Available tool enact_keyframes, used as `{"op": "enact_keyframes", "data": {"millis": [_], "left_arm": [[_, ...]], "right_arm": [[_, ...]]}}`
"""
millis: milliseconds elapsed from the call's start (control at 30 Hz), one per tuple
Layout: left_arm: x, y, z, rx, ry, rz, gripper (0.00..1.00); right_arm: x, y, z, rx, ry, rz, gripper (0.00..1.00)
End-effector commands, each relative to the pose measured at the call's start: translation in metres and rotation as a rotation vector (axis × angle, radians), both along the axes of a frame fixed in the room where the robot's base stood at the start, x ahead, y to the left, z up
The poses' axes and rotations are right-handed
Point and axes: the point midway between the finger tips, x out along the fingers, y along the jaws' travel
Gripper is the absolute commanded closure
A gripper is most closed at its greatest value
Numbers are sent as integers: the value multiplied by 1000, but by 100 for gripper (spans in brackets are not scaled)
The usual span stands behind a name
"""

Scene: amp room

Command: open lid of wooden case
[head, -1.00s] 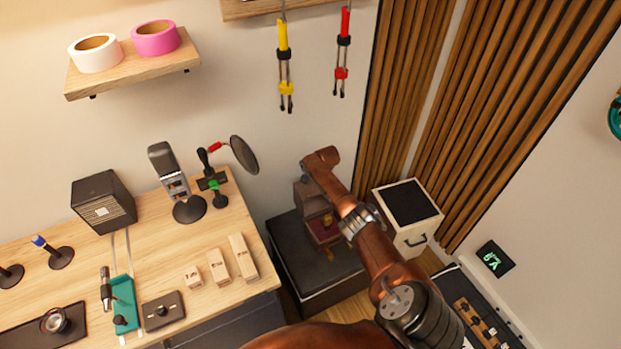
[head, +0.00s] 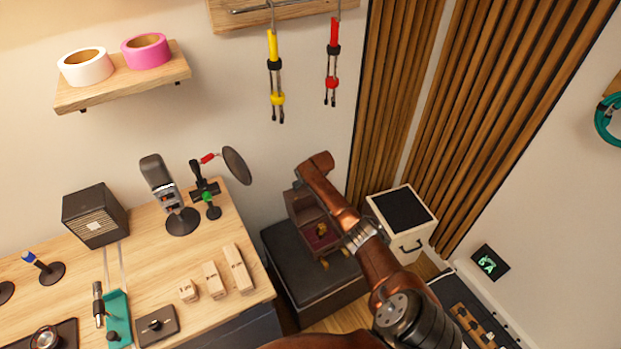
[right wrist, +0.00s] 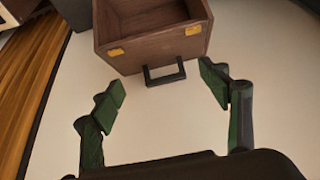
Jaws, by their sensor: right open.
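The wooden case (head: 301,207) is dark brown and sits on a black box (head: 312,275) beside the desk. Its inside shows, with a dark red lining and small gold-coloured parts, so its lid stands open. My right arm covers part of it. In the right wrist view, a hollow brown part of the case (right wrist: 150,40) fills the top, with two brass fittings on its rim and a black handle (right wrist: 165,73). My right gripper (right wrist: 165,85) is open and empty, its fingers spread either side of the handle and apart from it. My left gripper is out of view.
A desk (head: 150,235) with a microphone, small wooden blocks and a dark speaker stands left of the black box. A white cabinet with a black top (head: 402,222) stands close on the right, before wooden wall slats (head: 395,100). Cables hang on the wall above.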

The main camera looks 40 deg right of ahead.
Motion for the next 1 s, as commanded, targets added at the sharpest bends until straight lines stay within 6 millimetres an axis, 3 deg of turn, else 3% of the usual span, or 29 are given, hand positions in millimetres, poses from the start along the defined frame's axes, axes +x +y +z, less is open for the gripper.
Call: {"op": "enact_keyframes", "data": {"millis": [500,700,1000], "left_arm": [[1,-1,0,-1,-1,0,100],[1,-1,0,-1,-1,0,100],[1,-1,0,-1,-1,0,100]], "right_arm": [[-34,8,71,0,-4,0,30],[-41,10,82,0,-2,-1,30],[-41,10,83,0,-2,-1,30]]}}
